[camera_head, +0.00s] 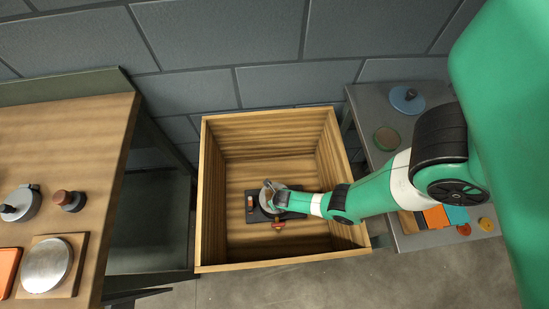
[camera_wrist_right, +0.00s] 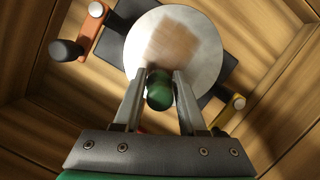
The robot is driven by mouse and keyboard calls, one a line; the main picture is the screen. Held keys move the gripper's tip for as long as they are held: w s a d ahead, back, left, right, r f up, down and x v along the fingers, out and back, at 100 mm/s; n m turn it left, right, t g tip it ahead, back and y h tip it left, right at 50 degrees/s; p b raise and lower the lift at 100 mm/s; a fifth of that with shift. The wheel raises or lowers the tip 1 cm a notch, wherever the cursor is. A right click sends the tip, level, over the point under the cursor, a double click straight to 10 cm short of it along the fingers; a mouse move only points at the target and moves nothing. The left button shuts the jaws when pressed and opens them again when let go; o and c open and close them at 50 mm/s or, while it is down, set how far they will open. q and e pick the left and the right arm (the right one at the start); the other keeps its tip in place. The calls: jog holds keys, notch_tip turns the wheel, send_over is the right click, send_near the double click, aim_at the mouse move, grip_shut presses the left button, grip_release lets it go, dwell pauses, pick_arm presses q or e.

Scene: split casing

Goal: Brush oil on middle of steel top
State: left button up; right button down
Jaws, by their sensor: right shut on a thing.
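The round steel top (camera_wrist_right: 207,75) lies over a dark plate (camera_wrist_right: 127,17) on the floor of a wooden box; it also shows small in the head view (camera_head: 266,193). A brown, blurred, roughly square patch covers its middle; I cannot tell whether it is oil or bristles. My right gripper (camera_wrist_right: 159,84) is shut on a green rounded handle (camera_wrist_right: 159,92), in front of the steel top. I cannot tell whether the held thing touches the top. In the head view my right gripper (camera_head: 274,195) reaches into the box from the right. My left gripper is out of view.
The box walls (camera_head: 209,190) surround the work closely. An orange clamp (camera_wrist_right: 88,30) with a black knob and a yellow clamp (camera_wrist_right: 229,110) flank the plate. A left table holds a steel disc on a board (camera_head: 70,285). A grey bench (camera_head: 362,112) stands right.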

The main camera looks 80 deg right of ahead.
jog(key=shift+s+a, duration=0.2)
jog(key=shift+a, duration=0.1)
jog(key=shift+s+a, duration=0.25)
jog(key=shift+s+r+p, duration=0.1)
jog(key=shift+s+p, duration=0.25)
jog(key=shift+p, duration=0.1)
jog(key=shift+s+d+p, duration=0.3)
jog(key=shift+s+d, duration=0.1)
jog(key=shift+s, duration=0.4)
jog(key=shift+w+d, duration=0.1)
jog(key=shift+d, duration=0.05)
jog(key=shift+w+d+b, duration=0.15)
jog(key=shift+w+d, duration=0.1)
jog(key=shift+d, duration=0.55)
jog(key=shift+w+d+b, duration=0.15)
jog(key=shift+w+d, duration=0.05)
jog(key=shift+d, duration=0.6)
jog(key=shift+w+d, duration=0.2)
jog(key=shift+d, duration=1)
jog(key=shift+d+b, duration=0.1)
jog(key=shift+b, duration=0.2)
